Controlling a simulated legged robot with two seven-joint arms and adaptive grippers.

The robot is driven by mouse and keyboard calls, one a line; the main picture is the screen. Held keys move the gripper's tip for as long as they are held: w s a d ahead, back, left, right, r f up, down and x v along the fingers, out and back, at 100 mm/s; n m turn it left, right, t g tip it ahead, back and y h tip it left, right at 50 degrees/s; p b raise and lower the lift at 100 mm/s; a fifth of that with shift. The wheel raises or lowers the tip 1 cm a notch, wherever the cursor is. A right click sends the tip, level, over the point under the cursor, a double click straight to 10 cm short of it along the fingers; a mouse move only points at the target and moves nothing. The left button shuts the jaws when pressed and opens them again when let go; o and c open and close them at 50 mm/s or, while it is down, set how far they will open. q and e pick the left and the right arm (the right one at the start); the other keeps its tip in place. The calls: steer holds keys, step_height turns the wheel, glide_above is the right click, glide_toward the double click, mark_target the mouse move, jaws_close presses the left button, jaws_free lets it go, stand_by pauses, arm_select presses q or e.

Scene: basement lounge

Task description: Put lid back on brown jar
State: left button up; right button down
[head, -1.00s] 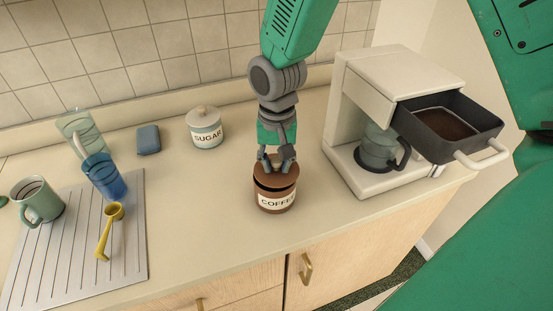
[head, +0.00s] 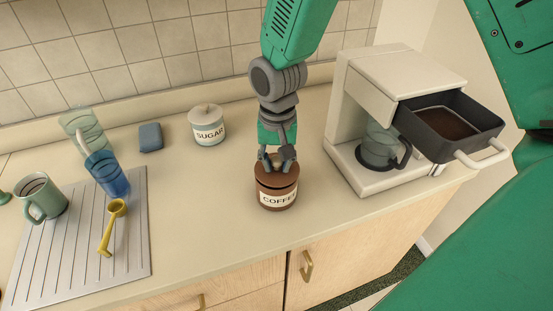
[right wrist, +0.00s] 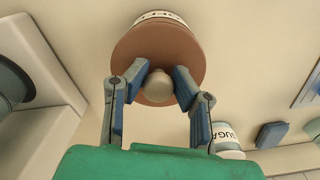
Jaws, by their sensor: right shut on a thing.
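The brown jar (head: 277,199), labelled COFFEE, stands upright on the counter below my right gripper (head: 277,156). Its brown lid (head: 264,176) is at the jar's mouth, looking a little tilted, with a dark line between lid and jar. I cannot tell if it is fully seated. In the right wrist view the fingers (right wrist: 157,80) are closed around the pale round knob (right wrist: 157,88) of the lid (right wrist: 165,45). The lid hides most of the jar there; only part of its label band shows. My left gripper is not in view.
A white SUGAR jar (head: 208,127) stands behind left. A coffee maker (head: 361,177) with its dark filter drawer (head: 449,123) pulled out is to the right. A drainboard (head: 75,257) holds a green mug, blue glass and yellow scoop (head: 111,229). Counter around the brown jar is clear.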

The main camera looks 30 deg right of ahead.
steer(key=shift+a+p, duration=0.1)
steer(key=shift+p, duration=0.25)
stand_by(0.4)
stand_by(0.3)
steer(key=c, duration=0.8)
jaws_free()
step_height(320, 180, up, 5)
steer(key=p, duration=0.5)
steer(key=shift+r+p, duration=0.35)
steer(key=shift+r, duration=0.65)
jaws_close()
